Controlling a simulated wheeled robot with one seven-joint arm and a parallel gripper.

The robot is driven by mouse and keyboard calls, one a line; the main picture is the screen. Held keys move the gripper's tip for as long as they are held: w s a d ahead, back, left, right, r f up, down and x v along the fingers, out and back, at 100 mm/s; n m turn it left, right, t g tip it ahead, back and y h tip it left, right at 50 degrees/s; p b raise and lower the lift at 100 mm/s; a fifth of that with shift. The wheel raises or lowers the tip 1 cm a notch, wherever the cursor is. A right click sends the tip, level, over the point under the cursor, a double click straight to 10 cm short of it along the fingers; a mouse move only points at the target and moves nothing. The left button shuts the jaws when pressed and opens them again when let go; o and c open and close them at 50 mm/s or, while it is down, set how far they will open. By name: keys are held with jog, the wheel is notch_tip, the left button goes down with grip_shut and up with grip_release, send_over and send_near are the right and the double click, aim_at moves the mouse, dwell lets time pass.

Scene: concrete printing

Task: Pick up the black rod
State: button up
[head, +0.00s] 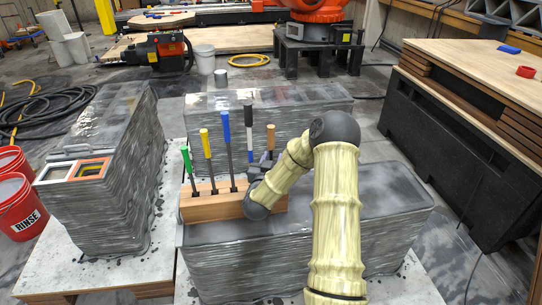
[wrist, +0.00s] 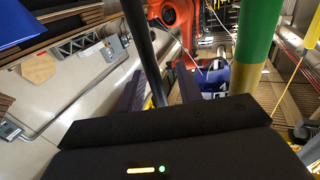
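The black rod (head: 248,113) stands upright in a wooden block rack (head: 205,208); its top is black with a white part below. My gripper (head: 264,166) is at the rack's right end, low beside the black rod and the brown-topped rod (head: 271,137). In the wrist view my gripper (wrist: 160,90) has its two dark fingers apart. A dark shaft (wrist: 143,45) runs between them, nearer the left finger. I cannot tell for sure which rod this shaft belongs to. My wrist partly hides the rack's right end.
Green (head: 187,158), yellow (head: 205,143) and blue (head: 226,126) topped rods stand left in the rack. The rack sits on a grey printed concrete block (head: 330,225). Another block (head: 110,190) stands left, beside red buckets (head: 22,212). An orange robot (head: 318,10) is behind.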

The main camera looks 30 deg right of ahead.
dwell(0.4)
grip_shut()
jog(key=shift+r, duration=0.15)
notch_tip(320, 180, up, 28)
jog(key=p, duration=1.8)
